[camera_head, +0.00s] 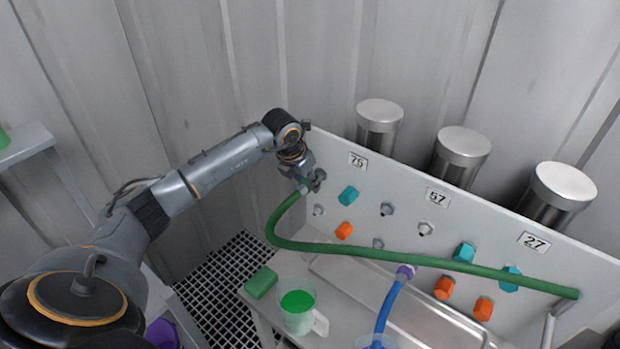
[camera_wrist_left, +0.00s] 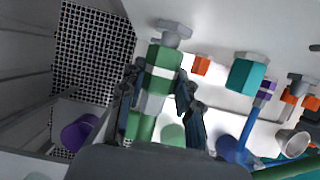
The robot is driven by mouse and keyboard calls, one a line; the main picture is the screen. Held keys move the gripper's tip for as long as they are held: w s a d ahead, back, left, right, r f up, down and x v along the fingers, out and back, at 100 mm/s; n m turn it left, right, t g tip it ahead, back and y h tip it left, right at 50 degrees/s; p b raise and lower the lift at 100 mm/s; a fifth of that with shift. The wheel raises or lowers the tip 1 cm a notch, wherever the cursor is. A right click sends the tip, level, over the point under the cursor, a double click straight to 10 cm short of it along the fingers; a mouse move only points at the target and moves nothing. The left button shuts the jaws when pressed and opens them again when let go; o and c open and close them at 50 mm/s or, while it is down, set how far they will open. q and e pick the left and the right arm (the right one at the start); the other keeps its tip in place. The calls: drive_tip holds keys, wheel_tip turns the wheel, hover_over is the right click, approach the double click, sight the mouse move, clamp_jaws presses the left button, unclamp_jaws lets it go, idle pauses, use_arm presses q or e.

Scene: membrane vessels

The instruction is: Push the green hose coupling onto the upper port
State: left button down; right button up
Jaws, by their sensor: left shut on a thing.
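The green hose coupling (camera_wrist_left: 160,72), green with a pale grey band, lies between the two dark fingers of my left gripper (camera_wrist_left: 158,92) in the wrist view. My left gripper also shows in the head view (camera_head: 311,184), at the upper left of the panel. It is shut on the coupling. A grey hex port (camera_wrist_left: 174,30) stands at the coupling's front end and looks lined up with it. I cannot tell how far the coupling sits on it. The green hose (camera_head: 340,250) sags from the gripper to the panel's right end. My right gripper is not in view.
The light panel (camera_head: 330,150) carries teal caps (camera_head: 348,195), orange caps (camera_head: 344,230) and bare ports (camera_head: 318,210). A blue hose with a purple coupling (camera_head: 405,272) is on the panel. A green-filled cup (camera_head: 298,318) and a green block (camera_head: 260,283) stand below.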

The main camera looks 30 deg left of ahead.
sight(298, 190)
use_arm(q)
drive_tip(key=shift+s+a, duration=0.15)
drive_tip(key=shift+s, duration=1.8)
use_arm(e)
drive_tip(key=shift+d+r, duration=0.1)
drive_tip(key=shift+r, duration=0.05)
